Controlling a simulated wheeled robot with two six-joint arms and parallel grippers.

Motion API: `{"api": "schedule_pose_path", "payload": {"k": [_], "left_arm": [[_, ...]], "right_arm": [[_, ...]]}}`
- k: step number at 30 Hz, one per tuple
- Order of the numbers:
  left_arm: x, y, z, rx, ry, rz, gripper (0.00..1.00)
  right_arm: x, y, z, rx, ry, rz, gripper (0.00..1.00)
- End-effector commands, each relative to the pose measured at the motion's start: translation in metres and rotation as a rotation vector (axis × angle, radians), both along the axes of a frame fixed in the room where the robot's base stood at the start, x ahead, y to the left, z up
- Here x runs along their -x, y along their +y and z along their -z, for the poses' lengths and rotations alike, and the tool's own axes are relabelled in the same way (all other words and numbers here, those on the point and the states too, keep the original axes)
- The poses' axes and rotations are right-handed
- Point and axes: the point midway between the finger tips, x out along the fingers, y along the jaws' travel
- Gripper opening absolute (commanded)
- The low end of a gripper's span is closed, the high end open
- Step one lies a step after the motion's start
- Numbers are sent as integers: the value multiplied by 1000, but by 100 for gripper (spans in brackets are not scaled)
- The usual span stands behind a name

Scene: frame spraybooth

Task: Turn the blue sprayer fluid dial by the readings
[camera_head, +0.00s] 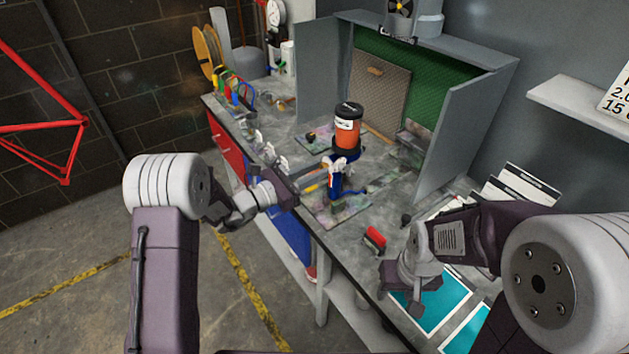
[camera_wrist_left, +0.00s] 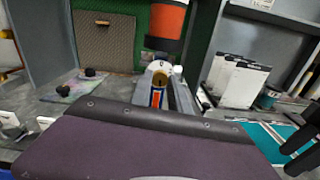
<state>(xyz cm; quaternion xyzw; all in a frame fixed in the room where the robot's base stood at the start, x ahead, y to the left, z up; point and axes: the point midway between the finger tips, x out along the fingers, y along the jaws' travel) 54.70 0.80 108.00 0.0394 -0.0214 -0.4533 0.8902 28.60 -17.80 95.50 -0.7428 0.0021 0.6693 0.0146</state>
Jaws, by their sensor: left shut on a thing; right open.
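The blue sprayer (camera_head: 335,184) stands upright on the bench with an orange cup (camera_head: 347,134) and black lid on top. It also shows in the left wrist view, with its orange cup (camera_wrist_left: 168,22) at the top and a round brass-coloured part (camera_wrist_left: 159,77) facing the camera. My left gripper (camera_head: 318,178) reaches in from the left and is shut on the sprayer's dial area; its fingers partly hide the dial, so its setting cannot be read. My right gripper (camera_head: 398,290) is open and empty, low over the bench's front right.
A grey booth with a green back (camera_head: 440,80) stands behind the sprayer. Teal panels (camera_head: 436,305) lie at the front right. A red-handled tool (camera_head: 375,239) lies near my right gripper. White cards (camera_head: 525,187) lean at the right. A sign (camera_head: 617,95) is cut off at the edge.

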Motion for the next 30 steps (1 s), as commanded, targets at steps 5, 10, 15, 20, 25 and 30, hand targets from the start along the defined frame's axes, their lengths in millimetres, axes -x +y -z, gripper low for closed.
{"api": "schedule_pose_path", "payload": {"k": [5, 10, 15, 20, 25, 30], "left_arm": [[1, -1, 6, -56, -68, 2, 0], [1, 0, 5, -88, -109, 2, 0], [1, 0, 4, -103, -129, 2, 0], [1, 0, 3, -107, -133, 2, 0], [1, 0, 3, -107, -133, 2, 0], [1, 0, 3, -106, -133, 2, 41]], "right_arm": [[0, 0, 20, 0, 0, 0, 47], [0, 0, 27, 0, 0, 0, 47], [0, 0, 30, 0, 0, 0, 47], [0, 0, 30, 0, 0, 0, 47], [0, 0, 30, 0, 0, 0, 47], [0, 0, 30, 0, 0, 0, 47]]}}
